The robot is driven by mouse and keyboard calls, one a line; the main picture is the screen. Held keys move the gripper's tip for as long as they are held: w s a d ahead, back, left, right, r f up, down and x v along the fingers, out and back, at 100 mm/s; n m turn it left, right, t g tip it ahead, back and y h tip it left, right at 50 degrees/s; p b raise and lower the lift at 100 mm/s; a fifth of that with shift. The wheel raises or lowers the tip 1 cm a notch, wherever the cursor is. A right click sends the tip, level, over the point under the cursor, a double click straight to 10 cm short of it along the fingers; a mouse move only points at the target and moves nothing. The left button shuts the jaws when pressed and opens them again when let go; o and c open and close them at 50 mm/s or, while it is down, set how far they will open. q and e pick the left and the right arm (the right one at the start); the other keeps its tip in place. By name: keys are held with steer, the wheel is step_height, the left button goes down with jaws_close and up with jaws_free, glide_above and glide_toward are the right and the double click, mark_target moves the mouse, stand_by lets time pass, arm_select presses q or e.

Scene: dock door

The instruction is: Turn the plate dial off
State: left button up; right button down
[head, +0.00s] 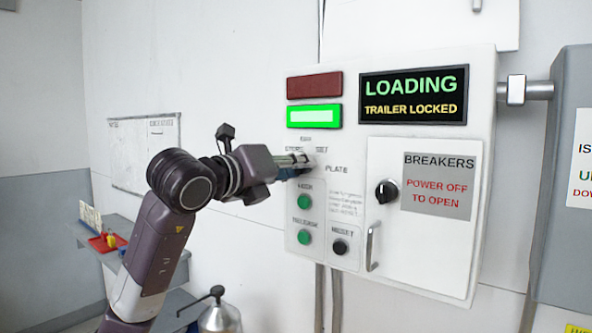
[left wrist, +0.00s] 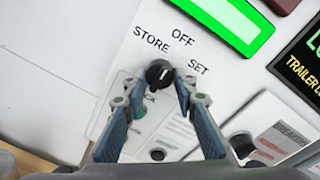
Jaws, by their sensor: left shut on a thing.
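The plate dial (left wrist: 159,73) is a round black knob with a small white mark, below the printed words STORE, OFF and SET in the left wrist view. I cannot tell for sure which word its mark points to. My left gripper (left wrist: 160,84) has its two fingers on either side of the dial and is shut on it. In the head view my left gripper (head: 302,161) reaches the panel (head: 350,262) from the left, beside the PLATE label, and hides the dial. My right gripper is in neither view.
The panel has a lit green lamp (head: 314,116), a dark red lamp (head: 314,86) and a LOADING display (head: 413,95). Green buttons (head: 305,202) sit below the dial. A breaker door (head: 420,250) with a black knob (head: 386,191) and handle is to the right.

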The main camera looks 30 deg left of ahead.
arm_select(q)
steer(key=shift+r, duration=0.1)
steer(key=o, duration=1.2)
steer(key=shift+c, duration=0.2)
steer(key=s, duration=1.2)
steer(key=shift+a+r, duration=0.25)
steer(key=shift+a, duration=0.05)
